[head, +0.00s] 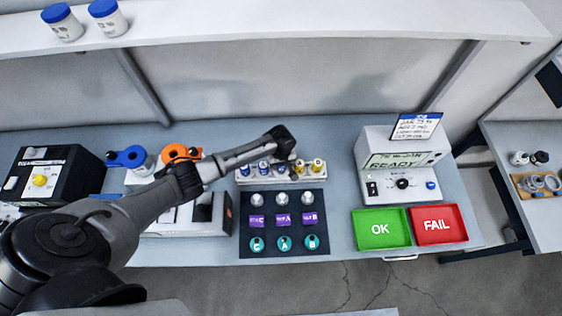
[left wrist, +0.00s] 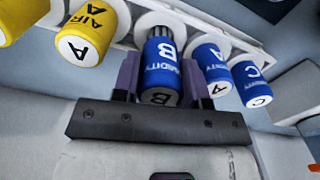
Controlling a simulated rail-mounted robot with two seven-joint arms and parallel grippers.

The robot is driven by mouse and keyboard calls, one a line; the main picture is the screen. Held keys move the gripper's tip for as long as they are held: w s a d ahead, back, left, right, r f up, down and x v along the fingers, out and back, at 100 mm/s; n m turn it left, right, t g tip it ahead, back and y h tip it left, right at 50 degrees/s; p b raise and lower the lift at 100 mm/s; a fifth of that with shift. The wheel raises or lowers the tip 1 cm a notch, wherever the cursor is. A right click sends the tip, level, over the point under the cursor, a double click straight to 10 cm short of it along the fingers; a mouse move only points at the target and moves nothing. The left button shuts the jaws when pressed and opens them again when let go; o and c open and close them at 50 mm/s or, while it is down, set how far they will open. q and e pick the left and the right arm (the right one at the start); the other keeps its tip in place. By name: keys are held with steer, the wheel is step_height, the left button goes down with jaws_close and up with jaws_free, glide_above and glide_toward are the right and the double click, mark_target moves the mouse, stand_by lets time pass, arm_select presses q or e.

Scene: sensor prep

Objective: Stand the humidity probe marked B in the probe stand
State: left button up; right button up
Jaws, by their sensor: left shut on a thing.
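The humidity probe marked B (left wrist: 163,68) is blue with a dark ribbed neck. My left gripper (left wrist: 160,88) is shut around it, one finger on each side. The probe is over a round socket of the white probe stand (head: 285,181), its neck showing between body and white collar; I cannot tell how deep it sits. Blue humidity probes A (left wrist: 212,68) and C (left wrist: 251,84) stand beside it, and a yellow air probe A (left wrist: 90,32) stands on the other side. In the head view my left wrist hides the fingertips. My right gripper is not in view.
A dark mat (head: 245,222) with silver, purple and teal pieces lies in front of the stand. A green OK tray (head: 381,242), a red FAIL tray (head: 462,236) and a white meter (head: 398,187) reading READY are to the right. Black and white devices stand left.

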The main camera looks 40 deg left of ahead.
arm_select(q)
steer(key=shift+f, duration=0.2)
stand_by(0.6)
steer(key=shift+f, duration=0.3)
stand_by(0.5)
steer(key=shift+f, duration=0.2)
stand_by(0.5)
steer(key=shift+f, duration=0.5)
stand_by(0.7)
steer(key=o, duration=1)
steer(key=shift+o, duration=0.6)
steer(key=shift+o, duration=0.8)
